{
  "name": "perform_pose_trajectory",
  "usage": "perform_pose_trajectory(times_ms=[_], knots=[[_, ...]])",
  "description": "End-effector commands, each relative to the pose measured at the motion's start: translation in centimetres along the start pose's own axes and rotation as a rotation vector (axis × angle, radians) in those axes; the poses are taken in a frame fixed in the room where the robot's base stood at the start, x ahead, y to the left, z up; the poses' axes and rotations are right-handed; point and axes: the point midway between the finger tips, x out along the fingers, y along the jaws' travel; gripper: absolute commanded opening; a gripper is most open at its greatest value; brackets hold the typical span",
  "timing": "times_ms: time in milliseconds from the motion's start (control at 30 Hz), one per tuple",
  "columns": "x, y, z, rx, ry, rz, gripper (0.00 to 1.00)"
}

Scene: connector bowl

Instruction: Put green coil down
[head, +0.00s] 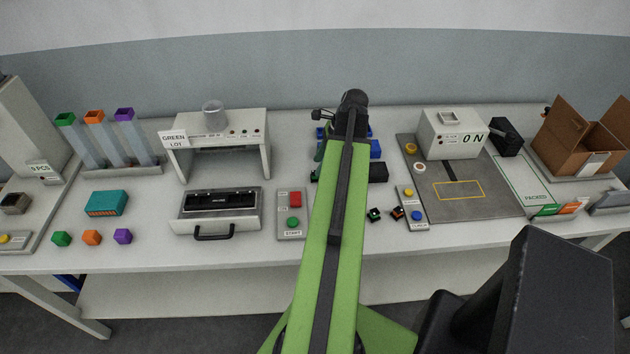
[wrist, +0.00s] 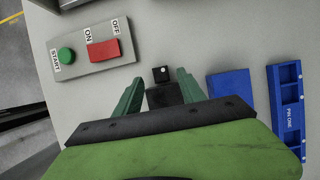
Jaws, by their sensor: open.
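My gripper (wrist: 158,84) shows in the wrist view with its two green fingers apart. A small black block with a pale dot (wrist: 161,74) lies between the fingertips, with a larger black body (wrist: 164,95) just behind it. I cannot tell whether either is the green coil, as no green shows on them, nor whether a finger touches them. In the head view my arm hides most of the gripper and the spot below it. A small black piece with green on it (head: 375,214) lies on the table right of my arm.
The START and ON/OFF panel (wrist: 87,50) is close beside the gripper. A blue block (wrist: 229,88) and a blue tray (wrist: 287,100) lie to its right in the wrist view. An orange-and-black piece (head: 397,213) and a grey button strip (head: 411,205) are right of my arm.

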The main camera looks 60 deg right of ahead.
Motion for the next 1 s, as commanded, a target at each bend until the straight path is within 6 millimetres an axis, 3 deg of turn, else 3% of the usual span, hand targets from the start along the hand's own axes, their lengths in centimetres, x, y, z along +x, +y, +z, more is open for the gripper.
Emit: perform_pose_trajectory(times_ms=[33,167,433,800,1000], knots=[[1.7,0.0,-0.5,-0.001,0.000,0.000,0.47],[3.8,0.0,-0.5,-0.001,0.000,0.000,0.47],[3.6,0.0,-0.2,0.000,0.000,0.000,0.46],[3.6,0.0,-0.2,0.000,0.000,0.000,0.00],[3.6,0.0,-0.2,0.000,0.000,0.000,0.00]])
